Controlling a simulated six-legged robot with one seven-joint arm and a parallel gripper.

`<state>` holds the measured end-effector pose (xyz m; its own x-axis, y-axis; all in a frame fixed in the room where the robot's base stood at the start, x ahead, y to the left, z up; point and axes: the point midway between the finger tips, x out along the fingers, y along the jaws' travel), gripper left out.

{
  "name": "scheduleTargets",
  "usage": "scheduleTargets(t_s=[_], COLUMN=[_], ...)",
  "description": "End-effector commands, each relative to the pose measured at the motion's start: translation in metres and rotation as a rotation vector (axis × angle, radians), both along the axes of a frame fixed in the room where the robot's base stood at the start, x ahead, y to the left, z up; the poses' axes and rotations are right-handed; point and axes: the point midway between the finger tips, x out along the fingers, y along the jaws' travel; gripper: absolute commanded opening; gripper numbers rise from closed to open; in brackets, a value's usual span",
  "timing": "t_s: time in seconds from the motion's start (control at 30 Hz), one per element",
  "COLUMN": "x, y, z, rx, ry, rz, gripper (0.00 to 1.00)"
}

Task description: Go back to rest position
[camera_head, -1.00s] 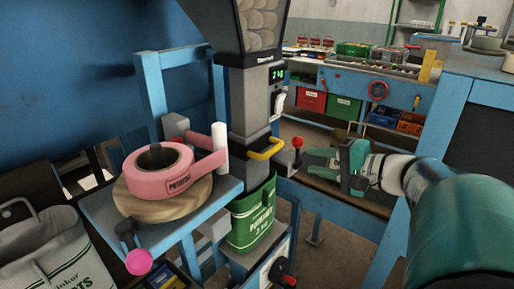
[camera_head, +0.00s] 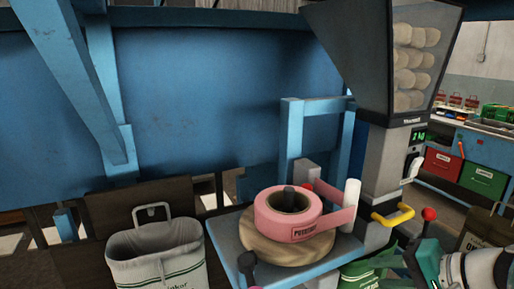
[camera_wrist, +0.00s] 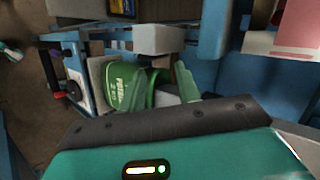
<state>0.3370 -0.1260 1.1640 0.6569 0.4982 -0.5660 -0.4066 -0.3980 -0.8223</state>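My gripper (camera_head: 422,264) shows at the lower right of the head view, partly cut off by the frame's bottom edge. Its fingers are not clear enough to tell open from shut. In the wrist view, its teal housing with a dark edge fills the bottom. A green sack with white print (camera_head: 362,276) hangs under the grey filling machine (camera_head: 385,155), left of my gripper in the head view. The sack also shows in the wrist view (camera_wrist: 122,88), beyond the dark edge. Its lower part is out of the head view.
A pink tape roll (camera_head: 290,212) lies on a round wooden disc on a blue stand (camera_head: 228,238). A whitish sack (camera_head: 158,262) stands at the lower left. A yellow handle (camera_head: 393,216) and a red-knobbed lever (camera_head: 429,214) stick out near my gripper. Red and green bins (camera_head: 483,180) are at the right.

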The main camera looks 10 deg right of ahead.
Motion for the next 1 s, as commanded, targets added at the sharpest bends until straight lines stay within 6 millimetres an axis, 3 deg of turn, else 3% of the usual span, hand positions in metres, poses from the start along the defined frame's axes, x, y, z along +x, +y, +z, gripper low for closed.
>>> scheduleTargets(t_s=[0.03, 0.1, 0.2, 0.33, 0.57, 1.0], x=[-0.004, -0.013, -0.027, -0.042, -0.049, -0.049], y=[0.030, 0.058, 0.088, 0.112, 0.127, 0.126], z=[-0.010, -0.025, -0.043, -0.055, -0.055, -0.055], rx=[-0.086, -0.218, -0.429, -0.714, -1.010, -1.031], ry=[0.045, 0.100, 0.142, 0.129, 0.044, 0.040], rz=[0.085, 0.181, 0.305, 0.435, 0.535, 0.539], gripper=[0.33, 0.33, 0.33, 0.33, 0.33, 0.33])
